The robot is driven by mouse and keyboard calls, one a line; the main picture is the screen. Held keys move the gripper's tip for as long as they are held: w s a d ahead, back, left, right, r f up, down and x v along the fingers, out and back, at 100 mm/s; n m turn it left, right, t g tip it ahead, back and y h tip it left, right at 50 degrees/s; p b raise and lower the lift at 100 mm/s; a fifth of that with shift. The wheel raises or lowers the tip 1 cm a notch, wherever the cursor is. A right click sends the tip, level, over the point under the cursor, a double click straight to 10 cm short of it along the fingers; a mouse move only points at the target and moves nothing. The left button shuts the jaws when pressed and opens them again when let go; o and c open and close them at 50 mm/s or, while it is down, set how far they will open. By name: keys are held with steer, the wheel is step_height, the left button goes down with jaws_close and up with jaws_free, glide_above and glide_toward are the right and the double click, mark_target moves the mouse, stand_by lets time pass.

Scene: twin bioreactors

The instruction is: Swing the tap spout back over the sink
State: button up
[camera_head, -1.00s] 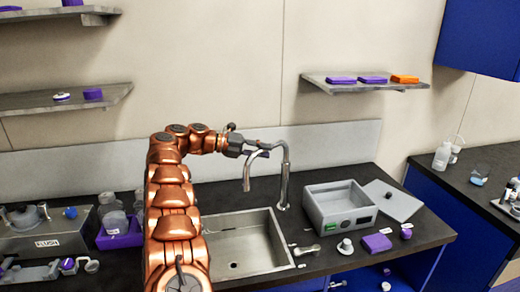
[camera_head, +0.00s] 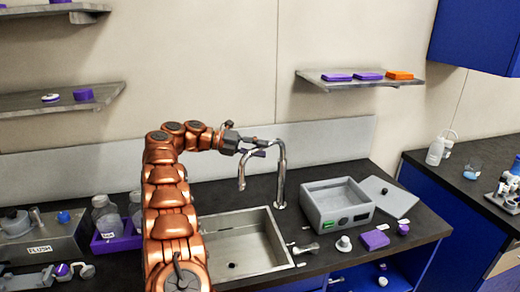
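The chrome tap (camera_head: 280,185) stands upright behind the sink, near its right rear corner. Its curved spout (camera_head: 241,182) reaches to the left, and its downturned tip shows just above the sink's rear edge in the picture. The metal sink (camera_head: 262,262) is set in the dark counter. My gripper (camera_head: 262,148) is at the upper bend of the spout, coming from the left. Its dark fingers overlap the spout in view. I cannot tell whether they touch it or how far apart they are.
A grey open box (camera_head: 338,204) stands right of the tap, with a flat grey lid (camera_head: 388,196) beside it. A purple block (camera_head: 375,239) and small fittings lie in front. Bottles in a purple rack (camera_head: 117,240) stand left of my arm. A shelf (camera_head: 360,80) hangs above.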

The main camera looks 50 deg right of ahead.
steer(key=shift+o, duration=1)
steer(key=shift+w+a, duration=0.1)
steer(key=shift+a, duration=0.05)
steer(key=shift+r, duration=0.65)
steer(key=o, duration=0.5)
steer(key=r, duration=0.5)
steer(key=shift+w+d, duration=0.2)
steer(key=shift+d, duration=0.15)
steer(key=shift+c, duration=0.2)
steer(key=shift+s+a+r, duration=0.15)
steer(key=shift+a+r, duration=0.15)
steer(key=shift+r, duration=0.3)
steer(key=shift+s+a+r, duration=0.1)
steer(key=shift+a+r, duration=0.15)
steer(key=shift+r, duration=0.35)
steer(key=c, duration=0.5)
steer(key=shift+o, duration=0.2)
steer(key=shift+w+d+r, duration=0.1)
steer(key=shift+w+d, duration=0.05)
steer(key=shift+d, duration=0.15)
steer(key=shift+r, duration=0.5)
steer(key=shift+a, duration=0.1)
